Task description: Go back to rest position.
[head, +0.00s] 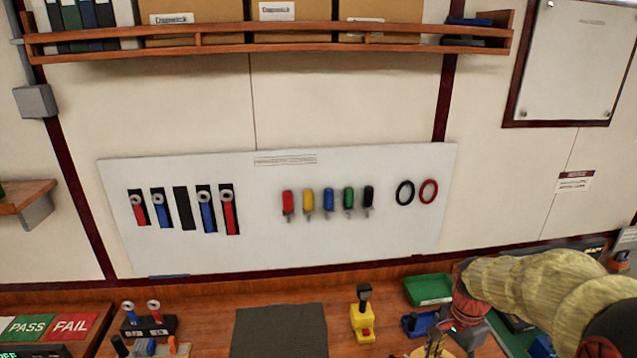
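My arm (540,290), in a yellow ribbed sleeve with a red band near its end, reaches in from the right over the right part of the wooden bench. My gripper (436,346) seems to be at the bottom edge, below the red band. It is small, partly cut off and mixed with the things behind it, so I cannot tell whether its fingers are open or shut, or whether it holds anything.
A yellow device with a black top (363,315), a green tray (428,289) and a blue item (417,323) stand left of my arm. A dark mat (279,330) lies bare mid-bench. A white tool board (260,220) hangs behind, below a wooden shelf (270,36).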

